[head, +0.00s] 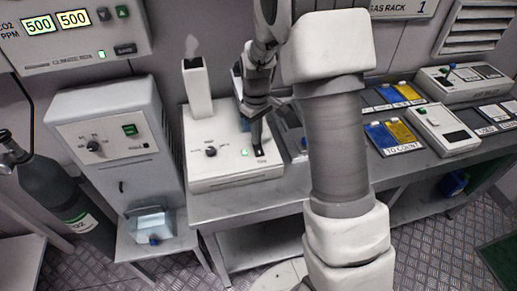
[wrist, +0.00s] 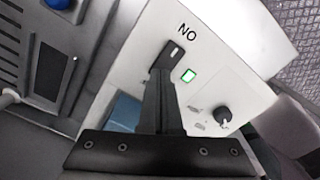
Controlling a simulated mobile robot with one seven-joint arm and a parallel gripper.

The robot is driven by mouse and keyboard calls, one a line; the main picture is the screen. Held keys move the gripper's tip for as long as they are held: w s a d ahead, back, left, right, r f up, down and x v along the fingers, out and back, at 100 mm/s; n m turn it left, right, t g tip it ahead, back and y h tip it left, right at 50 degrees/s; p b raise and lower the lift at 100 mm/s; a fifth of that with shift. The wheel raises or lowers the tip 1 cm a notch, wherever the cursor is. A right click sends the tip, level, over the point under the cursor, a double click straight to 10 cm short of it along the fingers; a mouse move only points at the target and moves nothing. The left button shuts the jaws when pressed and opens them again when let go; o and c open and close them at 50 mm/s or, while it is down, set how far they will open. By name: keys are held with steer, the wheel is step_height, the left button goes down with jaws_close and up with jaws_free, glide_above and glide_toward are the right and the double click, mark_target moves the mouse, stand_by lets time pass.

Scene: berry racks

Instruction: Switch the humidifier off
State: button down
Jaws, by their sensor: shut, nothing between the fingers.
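The humidifier (head: 230,172) is a white box on the metal bench, with a white chimney (head: 197,88) giving off faint vapour. Its top panel has a dark knob (head: 210,151), a lit green lamp (head: 244,153) and a small black switch (head: 260,152) by a label. In the wrist view the switch (wrist: 173,50) has a pale mark, and the green lamp (wrist: 188,76) and knob (wrist: 222,115) also show. My gripper (head: 257,143) is shut and empty, pointing down at the switch. Its fingertips (wrist: 160,76) overlap the switch's near end; I cannot tell whether they touch.
Left of the bench stands another white unit (head: 105,125) with a knob and green switch, beside a gas cylinder (head: 50,190). A CO2 panel (head: 75,35) hangs above. Right along the bench are blue and yellow cards (head: 390,137) and a white device (head: 442,130).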

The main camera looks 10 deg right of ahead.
steer(key=shift+f, duration=0.35)
steer(key=shift+r+p, duration=2.3)
steer(key=shift+r, duration=1.2)
steer(key=shift+r, duration=0.15)
steer(key=s+r+m+t, duration=0.3)
steer(key=s+r, duration=0.8)
steer(key=r, duration=0.4)
steer(key=s+r+m+t, duration=0.1)
steer(key=s+r, duration=0.1)
steer(key=s, duration=0.4)
steer(key=s+r+m+t, duration=0.1)
steer(key=s+r+m, duration=0.1)
steer(key=s, duration=0.5)
steer(key=shift+s+r+t, duration=0.2)
steer(key=shift+r+t, duration=0.1)
